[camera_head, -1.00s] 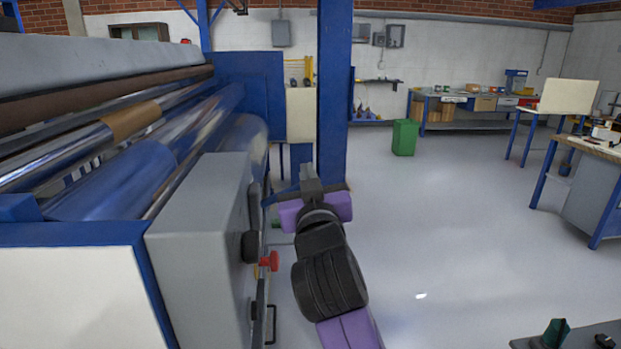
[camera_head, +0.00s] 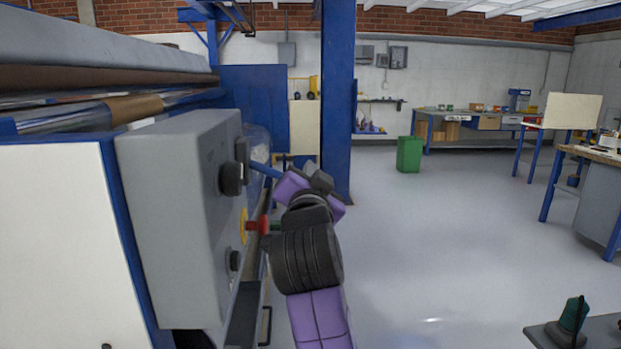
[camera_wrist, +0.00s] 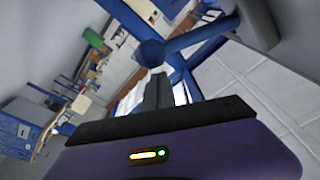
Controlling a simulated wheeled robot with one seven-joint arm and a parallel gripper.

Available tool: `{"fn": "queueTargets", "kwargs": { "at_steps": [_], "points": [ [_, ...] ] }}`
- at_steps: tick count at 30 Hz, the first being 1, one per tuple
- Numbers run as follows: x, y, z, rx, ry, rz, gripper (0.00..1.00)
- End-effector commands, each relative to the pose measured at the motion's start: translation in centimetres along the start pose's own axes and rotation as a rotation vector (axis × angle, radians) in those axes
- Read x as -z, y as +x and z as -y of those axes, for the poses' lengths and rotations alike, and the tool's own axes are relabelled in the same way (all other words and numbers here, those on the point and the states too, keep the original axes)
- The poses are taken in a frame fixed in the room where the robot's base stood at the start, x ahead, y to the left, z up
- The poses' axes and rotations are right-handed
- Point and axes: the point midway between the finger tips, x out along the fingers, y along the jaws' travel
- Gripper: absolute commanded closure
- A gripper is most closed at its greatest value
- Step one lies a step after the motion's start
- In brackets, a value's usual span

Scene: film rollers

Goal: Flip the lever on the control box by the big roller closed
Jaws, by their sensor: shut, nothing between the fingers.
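The grey control box (camera_head: 185,215) stands at the left in the head view, beside the big roller (camera_head: 257,140). A blue rod (camera_head: 265,170), which looks like the lever, sticks out to the right from near the box's upper black knob (camera_head: 232,179). In the wrist view the blue rod (camera_wrist: 195,37) ends in a round tip just beyond my fingertips. My gripper (camera_wrist: 157,82) is shut and empty, pointing at that tip. In the head view my gripper (camera_head: 321,180) is right of the rod's end; whether they touch I cannot tell.
A red knob (camera_head: 263,225) on a yellow disc and a lower black knob (camera_head: 234,262) stick out of the box face, close to my arm. A blue post (camera_head: 337,100) stands behind my gripper.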

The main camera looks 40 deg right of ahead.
Motion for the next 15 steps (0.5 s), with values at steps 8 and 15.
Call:
{"fn": "queueTargets", "kwargs": {
  "at_steps": [8,15],
  "points": [
    [-1.22,-0.18,-0.55,0.001,-0.005,-0.001,1.0],
    [-1.55,-0.21,-0.6,0.001,-0.008,0.002,1.0]
  ]
}}
